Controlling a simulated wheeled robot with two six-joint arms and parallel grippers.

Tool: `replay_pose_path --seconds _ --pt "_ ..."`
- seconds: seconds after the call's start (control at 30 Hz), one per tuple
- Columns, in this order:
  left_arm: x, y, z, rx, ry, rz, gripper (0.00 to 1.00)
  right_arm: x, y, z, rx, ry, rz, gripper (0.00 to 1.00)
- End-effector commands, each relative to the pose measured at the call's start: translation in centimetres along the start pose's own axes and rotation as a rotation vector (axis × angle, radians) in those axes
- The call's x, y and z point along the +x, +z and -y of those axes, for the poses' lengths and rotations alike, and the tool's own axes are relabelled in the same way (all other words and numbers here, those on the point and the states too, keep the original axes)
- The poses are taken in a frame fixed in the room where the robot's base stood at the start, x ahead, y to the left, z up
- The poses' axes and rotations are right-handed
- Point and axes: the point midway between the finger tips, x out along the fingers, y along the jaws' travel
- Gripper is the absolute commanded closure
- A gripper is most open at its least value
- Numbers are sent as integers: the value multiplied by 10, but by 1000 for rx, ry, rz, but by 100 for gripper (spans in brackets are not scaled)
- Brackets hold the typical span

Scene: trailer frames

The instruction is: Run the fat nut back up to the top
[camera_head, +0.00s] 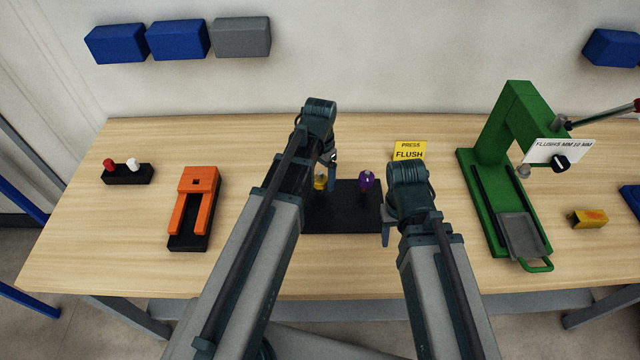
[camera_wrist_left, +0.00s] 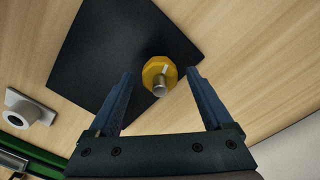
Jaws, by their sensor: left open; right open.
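A yellow nut (camera_head: 320,182) sits on an upright metal stud on a black plate (camera_head: 340,220). In the left wrist view the yellow nut (camera_wrist_left: 156,68) has a pale mark, and the stud's end (camera_wrist_left: 160,88) sticks out of it. My left gripper (camera_head: 327,172) is open above the plate. Its fingers (camera_wrist_left: 158,74) are on either side of the nut, with gaps showing. A purple nut-like piece (camera_head: 366,180) stands on the plate's right part. I cannot tell which one is the fat nut. My right gripper (camera_head: 387,228) is open and empty beside the plate's right edge.
A yellow press-flush sign (camera_head: 409,150) stands behind my right arm. A green press (camera_head: 490,190) is at the right, with a yellow block (camera_head: 588,218) beside it. An orange fork-shaped fixture (camera_head: 199,181) and a black two-button box (camera_head: 127,174) are at the left.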

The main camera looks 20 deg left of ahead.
Motion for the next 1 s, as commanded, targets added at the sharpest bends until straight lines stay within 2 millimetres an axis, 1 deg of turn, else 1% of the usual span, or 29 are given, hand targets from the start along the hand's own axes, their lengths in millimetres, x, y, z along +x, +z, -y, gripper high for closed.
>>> replay_pose_path --seconds 0.03,0.33,0.8,1.0 --pt "5 0 0 0 0 0 16 5 0 0 0 0 0 50" --pt "4 0 0 0 0 0 16 4 0 0 0 0 0 50" --pt "4 0 0 0 0 0 100 4 0 0 0 0 0 50" --pt "4 0 0 -14 0 0 100 4 0 0 0 0 0 50"
